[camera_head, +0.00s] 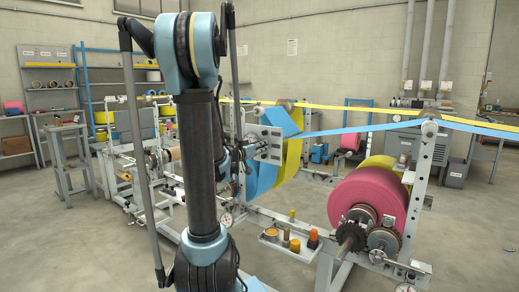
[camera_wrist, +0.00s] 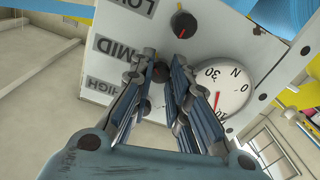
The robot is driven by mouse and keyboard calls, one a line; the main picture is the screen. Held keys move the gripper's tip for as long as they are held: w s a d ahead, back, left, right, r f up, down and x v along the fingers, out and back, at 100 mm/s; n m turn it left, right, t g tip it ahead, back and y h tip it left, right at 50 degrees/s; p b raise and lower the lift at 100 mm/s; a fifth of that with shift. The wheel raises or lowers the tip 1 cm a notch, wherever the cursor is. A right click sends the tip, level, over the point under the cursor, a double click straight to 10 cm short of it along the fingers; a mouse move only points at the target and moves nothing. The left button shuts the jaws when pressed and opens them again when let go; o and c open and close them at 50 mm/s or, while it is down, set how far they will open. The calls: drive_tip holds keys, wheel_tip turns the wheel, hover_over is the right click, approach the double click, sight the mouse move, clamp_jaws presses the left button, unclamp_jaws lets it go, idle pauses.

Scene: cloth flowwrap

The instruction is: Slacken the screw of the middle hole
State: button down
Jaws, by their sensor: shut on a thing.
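In the wrist view a pale plate (camera_wrist: 112,62) carries the labels LOW, MID and HIGH. My gripper (camera_wrist: 163,62) reaches to the plate beside the MID label, with its fingers on both sides of a dark round screw (camera_wrist: 160,73). It is shut on that screw, which the fingers partly cover. A black knob with a red mark (camera_wrist: 183,24) sits by LOW, clear of the fingers. The area by HIGH is partly hidden behind my left finger. In the head view the plate (camera_head: 271,133) stands beside the blue roll, and my arm hides much of my gripper.
A white dial with a red pointer (camera_wrist: 223,90) is close to the right finger. In the head view a blue and yellow roll (camera_head: 290,155), a large pink roll (camera_head: 368,195) and stretched webs stand near. A small tray (camera_head: 290,243) holds orange and yellow items.

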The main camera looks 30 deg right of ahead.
drive_tip(key=shift+w+a+n, duration=0.1)
drive_tip(key=shift+w+n, duration=0.05)
drive_tip(key=shift+n, duration=0.35)
drive_tip(key=c, duration=1.8)
unclamp_jaws()
drive_tip(key=v, duration=1.2)
drive_tip(key=shift+f, duration=0.15)
